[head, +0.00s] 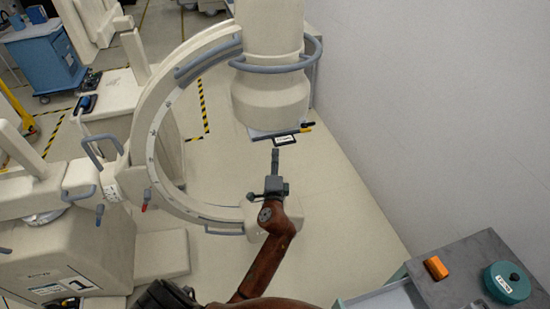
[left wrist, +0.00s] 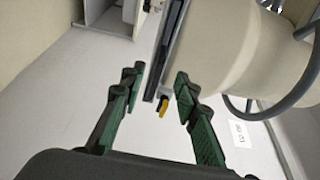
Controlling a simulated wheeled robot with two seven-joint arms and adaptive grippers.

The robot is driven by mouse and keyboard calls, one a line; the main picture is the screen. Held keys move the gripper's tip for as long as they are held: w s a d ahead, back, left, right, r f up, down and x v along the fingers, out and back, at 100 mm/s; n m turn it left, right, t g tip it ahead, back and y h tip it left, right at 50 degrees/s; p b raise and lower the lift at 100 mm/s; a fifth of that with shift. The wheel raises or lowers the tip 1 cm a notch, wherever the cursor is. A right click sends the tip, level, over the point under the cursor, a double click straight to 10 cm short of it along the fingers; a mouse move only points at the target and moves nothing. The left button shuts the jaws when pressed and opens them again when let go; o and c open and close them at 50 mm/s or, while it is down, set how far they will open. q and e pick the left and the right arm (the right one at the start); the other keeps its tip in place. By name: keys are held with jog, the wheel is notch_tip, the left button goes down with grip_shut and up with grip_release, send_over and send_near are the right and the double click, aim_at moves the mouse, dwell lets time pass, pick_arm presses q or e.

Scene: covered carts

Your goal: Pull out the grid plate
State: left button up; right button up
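The grid plate (head: 262,134) is a thin, dark-edged plate under the cream cylindrical head (head: 270,95) of the C-shaped machine. A black handle with a white label (head: 285,140) is at its near edge. In the left wrist view the plate (left wrist: 165,55) shows edge-on as a dark strip beside the cream housing, with a yellow tab (left wrist: 164,107) at its lower end. My left gripper (head: 275,153) is just below the handle in the head view. In the left wrist view its green-padded fingers (left wrist: 158,80) are apart, with the plate's edge in the gap. Contact is not visible. My right gripper is not in view.
The C-shaped arm (head: 150,125) with blue-grey rails curves left of my left arm. A white wall stands on the right. Floor between is clear.

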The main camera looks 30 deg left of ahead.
aim_at(276, 146)
pick_arm(q)
jog(key=shift+p+x, duration=0.35)
jog(key=shift+x, duration=3.45)
jog(key=shift+c, duration=0.6)
grip_shut()
jog(key=shift+r, duration=0.1)
